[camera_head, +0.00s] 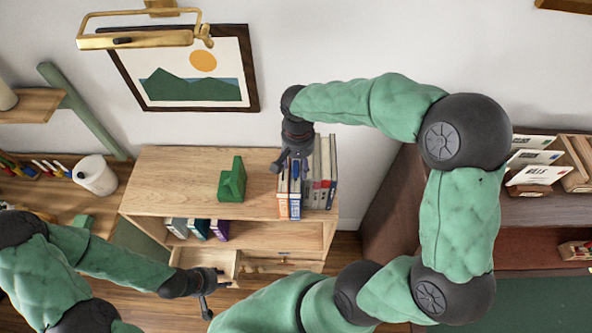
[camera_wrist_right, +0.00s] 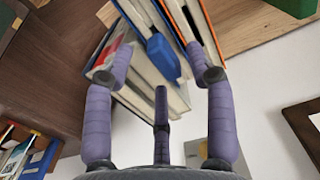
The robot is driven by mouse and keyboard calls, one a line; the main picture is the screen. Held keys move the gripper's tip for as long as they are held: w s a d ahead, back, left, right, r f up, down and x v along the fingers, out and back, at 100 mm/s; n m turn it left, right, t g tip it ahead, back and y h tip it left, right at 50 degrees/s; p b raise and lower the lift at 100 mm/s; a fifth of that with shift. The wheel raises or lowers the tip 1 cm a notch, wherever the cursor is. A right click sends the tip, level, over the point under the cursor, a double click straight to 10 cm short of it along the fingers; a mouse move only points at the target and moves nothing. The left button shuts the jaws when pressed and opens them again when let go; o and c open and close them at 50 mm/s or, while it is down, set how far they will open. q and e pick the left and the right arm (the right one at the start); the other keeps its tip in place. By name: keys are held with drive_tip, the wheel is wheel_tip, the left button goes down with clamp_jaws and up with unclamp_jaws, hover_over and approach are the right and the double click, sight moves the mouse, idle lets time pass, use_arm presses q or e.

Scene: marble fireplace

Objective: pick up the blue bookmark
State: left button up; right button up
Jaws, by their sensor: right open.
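The blue bookmark (camera_wrist_right: 162,55) sticks out from the pages of a book in the right wrist view. It lies between and beyond the fingers of my right gripper (camera_wrist_right: 160,85), which is open and empty. In the head view my right gripper (camera_head: 291,163) is above the left end of the row of books (camera_head: 318,175) on the wooden cabinet, and a bit of the bookmark (camera_head: 295,170) shows beside its fingers. I cannot tell whether a finger touches the books. My left gripper (camera_head: 212,290) is low, near an open drawer; its finger opening is unclear.
The wooden cabinet (camera_head: 165,185) carries a green block-like object (camera_head: 232,182) left of the books. Its shelf holds several more books (camera_head: 198,229), above an open drawer (camera_head: 215,258). A framed picture (camera_head: 190,75) hangs behind. The cabinet top's left part is clear.

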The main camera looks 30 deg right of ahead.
wheel_tip(320, 180, down, 2)
drive_tip(key=shift+w+f, duration=0.1)
drive_tip(key=c, duration=1)
drive_tip(key=shift+c, duration=0.2)
drive_tip(key=shift+r, duration=0.2)
